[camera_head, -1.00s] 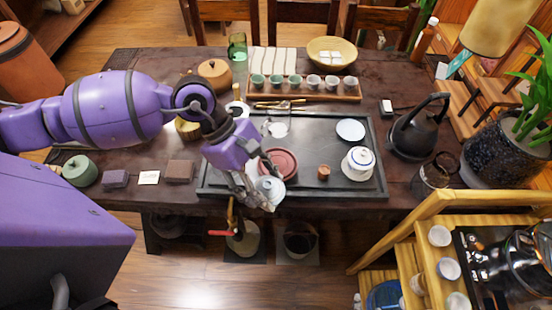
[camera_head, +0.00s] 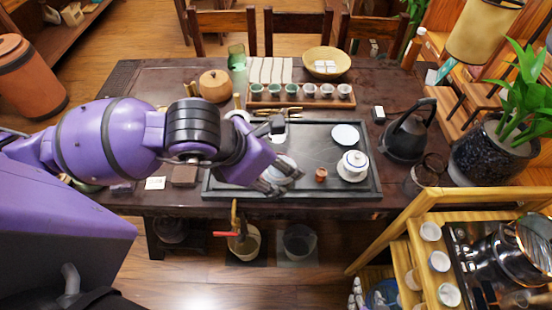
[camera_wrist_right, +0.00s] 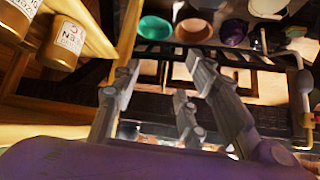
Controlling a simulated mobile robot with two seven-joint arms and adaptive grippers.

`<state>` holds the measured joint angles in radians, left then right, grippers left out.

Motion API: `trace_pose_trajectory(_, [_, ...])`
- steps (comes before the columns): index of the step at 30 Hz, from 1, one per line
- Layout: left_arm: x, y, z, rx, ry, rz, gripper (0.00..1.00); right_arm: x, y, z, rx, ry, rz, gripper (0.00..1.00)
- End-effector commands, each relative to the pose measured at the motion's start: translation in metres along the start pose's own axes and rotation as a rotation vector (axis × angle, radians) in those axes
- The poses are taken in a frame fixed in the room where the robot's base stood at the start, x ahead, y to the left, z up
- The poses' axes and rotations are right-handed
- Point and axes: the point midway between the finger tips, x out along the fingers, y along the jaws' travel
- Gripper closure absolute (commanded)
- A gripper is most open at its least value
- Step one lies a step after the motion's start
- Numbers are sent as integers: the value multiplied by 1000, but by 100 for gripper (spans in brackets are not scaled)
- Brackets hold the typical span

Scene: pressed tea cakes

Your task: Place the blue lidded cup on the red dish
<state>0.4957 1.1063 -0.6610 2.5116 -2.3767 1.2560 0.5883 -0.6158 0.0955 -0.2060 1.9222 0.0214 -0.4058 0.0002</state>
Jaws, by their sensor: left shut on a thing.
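My left gripper (camera_head: 284,183) is over the front middle of the dark tea tray (camera_head: 325,192). It is shut on a pale lidded cup, taken as the blue one; a little of the cup (camera_head: 283,162) shows behind the fingers. The red dish is hidden behind my left gripper and wrist, so I cannot tell whether the cup touches it. Another lidded cup (camera_head: 354,162), white with a blue rim, stands on a saucer at the tray's right. My right gripper (camera_wrist_right: 163,72) shows only in the right wrist view, with its fingers apart and empty.
A small brown cup (camera_head: 321,174) stands just right of my left gripper. A white dish (camera_head: 345,134) lies at the tray's back right. A black kettle (camera_head: 407,137) stands right of the tray.

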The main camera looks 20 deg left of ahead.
Motion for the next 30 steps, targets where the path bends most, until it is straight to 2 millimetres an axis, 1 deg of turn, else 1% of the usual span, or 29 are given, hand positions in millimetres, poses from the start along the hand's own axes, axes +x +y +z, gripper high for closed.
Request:
trace_pose_trajectory(1, [12,7,-6,-1,16,-3,74,2,2,20,1,-31,4,60])
trace_pose_trajectory(2, [15,10,-6,-2,16,-4,74,2,3,25,2,-36,7,60])
trace_pose_trajectory(3, [24,17,-6,-6,19,-6,74,3,6,42,2,-61,12,60])
trace_pose_trajectory(6, [41,34,-5,-8,22,-9,74,9,14,64,-2,-83,29,60])
trace_pose_trajectory(9, [53,50,0,-6,17,-7,74,19,22,77,-6,-86,46,60])
trace_pose_trajectory(11, [58,56,1,-5,19,-8,74,27,24,81,-7,-79,51,60])
trace_pose_trajectory(14, [64,67,6,-4,13,-5,74,39,22,93,-11,-86,47,60])
trace_pose_trajectory(19, [85,82,4,-4,11,-4,74,56,18,119,-21,-115,39,60])
trace_pose_trajectory(21, [91,89,6,-8,9,-5,74,54,18,106,-22,-104,38,60])
trace_pose_trajectory(24, [100,98,6,-4,4,-3,74,53,18,99,-22,-92,38,60])
trace_pose_trajectory(27, [106,101,6,-4,3,-4,74,53,18,96,-22,-85,38,60])
trace_pose_trajectory(30, [112,105,5,-4,3,-4,74,52,18,97,-23,-87,38,60])
